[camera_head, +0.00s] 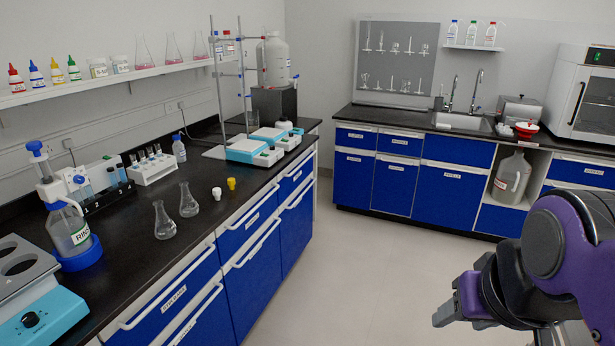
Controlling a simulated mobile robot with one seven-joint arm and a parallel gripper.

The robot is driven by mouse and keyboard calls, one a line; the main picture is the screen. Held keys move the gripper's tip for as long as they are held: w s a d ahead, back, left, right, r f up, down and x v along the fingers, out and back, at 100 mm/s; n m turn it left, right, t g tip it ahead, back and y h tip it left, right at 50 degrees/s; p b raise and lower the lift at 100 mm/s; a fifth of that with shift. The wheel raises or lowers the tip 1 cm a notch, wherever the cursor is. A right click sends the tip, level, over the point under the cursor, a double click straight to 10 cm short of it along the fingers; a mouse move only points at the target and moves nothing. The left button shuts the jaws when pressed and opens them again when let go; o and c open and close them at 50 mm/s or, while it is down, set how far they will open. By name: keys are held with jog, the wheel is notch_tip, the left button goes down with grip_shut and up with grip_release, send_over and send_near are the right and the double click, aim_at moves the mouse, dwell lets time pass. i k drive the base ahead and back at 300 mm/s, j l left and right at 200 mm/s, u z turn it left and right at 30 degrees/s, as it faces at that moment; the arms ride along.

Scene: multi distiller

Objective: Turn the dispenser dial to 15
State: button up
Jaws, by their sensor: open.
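A bottle-top dispenser (70,232) stands at the left of the black counter. It has a clear bottle with a green-lettered label, a white upper body with blue parts, and a blue base ring. Its dial and any numbers on it are too small to read. My gripper (452,315) is at the lower right, over the open floor, far from the dispenser. It is open, and nothing shows between its fingers.
A blue-white device with a black knob (31,319) stands in front of the dispenser. Two flasks (164,222), a tube rack (153,167) and a wall shelf (120,76) are near it. The floor (345,275) between the counters is clear.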

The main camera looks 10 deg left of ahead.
aim_at(79, 179)
jog(key=i, duration=3.65)
jog(key=i+z, duration=0.1)
jog(key=z, duration=0.25)
jog(key=i+z, duration=0.1)
jog(key=z, duration=0.3)
jog(key=i+j+z, duration=0.1)
jog(key=z, duration=5.8)
